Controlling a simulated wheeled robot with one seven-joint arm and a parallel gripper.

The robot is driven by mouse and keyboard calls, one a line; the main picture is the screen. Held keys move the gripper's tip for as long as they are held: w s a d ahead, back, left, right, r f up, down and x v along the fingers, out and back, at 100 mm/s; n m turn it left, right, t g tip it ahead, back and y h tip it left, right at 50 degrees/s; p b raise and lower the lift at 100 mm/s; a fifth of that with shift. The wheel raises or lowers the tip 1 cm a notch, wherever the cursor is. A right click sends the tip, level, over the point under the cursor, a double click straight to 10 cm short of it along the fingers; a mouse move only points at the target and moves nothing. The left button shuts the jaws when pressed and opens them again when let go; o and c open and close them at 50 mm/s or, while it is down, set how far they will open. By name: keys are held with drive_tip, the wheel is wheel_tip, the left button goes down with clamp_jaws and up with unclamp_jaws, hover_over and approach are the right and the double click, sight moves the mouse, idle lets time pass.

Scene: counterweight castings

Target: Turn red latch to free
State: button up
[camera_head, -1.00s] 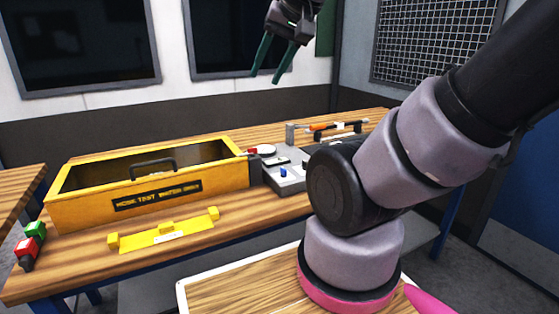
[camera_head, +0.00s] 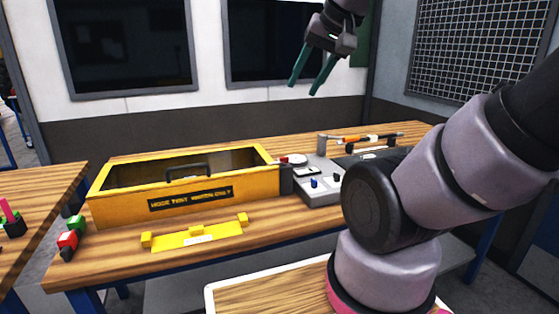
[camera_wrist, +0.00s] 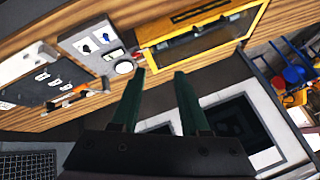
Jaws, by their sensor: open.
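A small red part (camera_head: 280,162), which looks like the red latch, sits at the right end of the yellow box (camera_head: 213,202). It is partly hidden, and I cannot tell which way it is turned. In the wrist view a small red spot (camera_wrist: 137,56) shows by the near end of the yellow box (camera_wrist: 240,22). My gripper (camera_head: 302,90) is high above the back of the bench, with two green fingers apart and nothing between them. It is well away from the red part. The open fingers also show in the wrist view (camera_wrist: 159,72).
A grey panel (camera_head: 320,192) with knobs and a white dial stands right of the box. A yellow bar (camera_head: 197,235) lies in front of the box. Red and green blocks (camera_head: 68,239) sit at the bench's left end. My arm hides the bench's right front.

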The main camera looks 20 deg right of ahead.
drive_tip(key=w+d+f+m+g, duration=0.25)
drive_tip(key=w+f+m, duration=0.25)
drive_tip(key=w, duration=0.6)
drive_tip(key=w+d+f+m+g, duration=0.1)
drive_tip(key=w+f+m+g, duration=0.3)
drive_tip(key=w, duration=0.7)
drive_tip(key=w+f+m, duration=0.1)
drive_tip(key=f, duration=0.5)
drive_tip(key=w+d+f+m+h, duration=0.1)
drive_tip(key=w+f+m, duration=0.1)
drive_tip(key=f, duration=0.4)
drive_tip(key=w+f+m+h, duration=0.1)
drive_tip(key=w+f, duration=0.1)
drive_tip(key=f, duration=0.5)
drive_tip(key=shift+w+d+g, duration=0.2)
drive_tip(key=shift+d+g, duration=0.15)
drive_tip(key=shift+c, duration=0.3)
clamp_jaws()
